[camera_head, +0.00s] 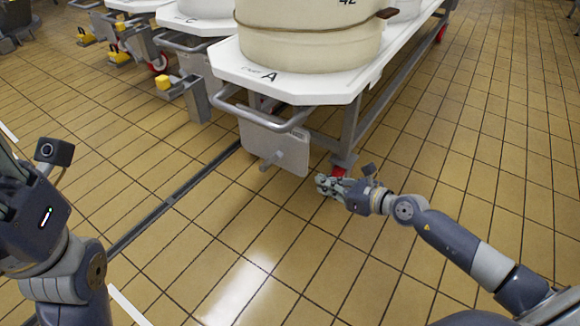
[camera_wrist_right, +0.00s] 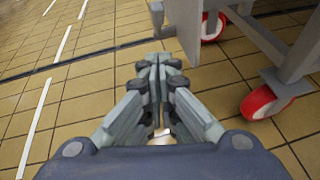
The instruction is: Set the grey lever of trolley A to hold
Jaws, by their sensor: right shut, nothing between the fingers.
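Trolley A (camera_head: 218,62) has a white top marked "A" and carries a cream vat (camera_head: 300,45). A grey plate (camera_head: 292,150) hangs under its push handle. A short grey lever (camera_head: 270,160) sticks out from the plate's front face. My right gripper (camera_head: 322,184) is shut and empty, low over the floor, right of and below the lever and near the trolley's red wheel. In the right wrist view its fingers (camera_wrist_right: 157,68) meet, with nothing between them. My left gripper (camera_head: 10,185) shows only partly at the left edge; its fingers are unclear.
The bent grey push handle (camera_head: 262,118) stands out above the plate. Trolley C (camera_head: 180,22) and others with yellow pedals (camera_head: 163,82) stand left. A dark floor channel (camera_head: 170,202) runs diagonally. The front tiles are clear.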

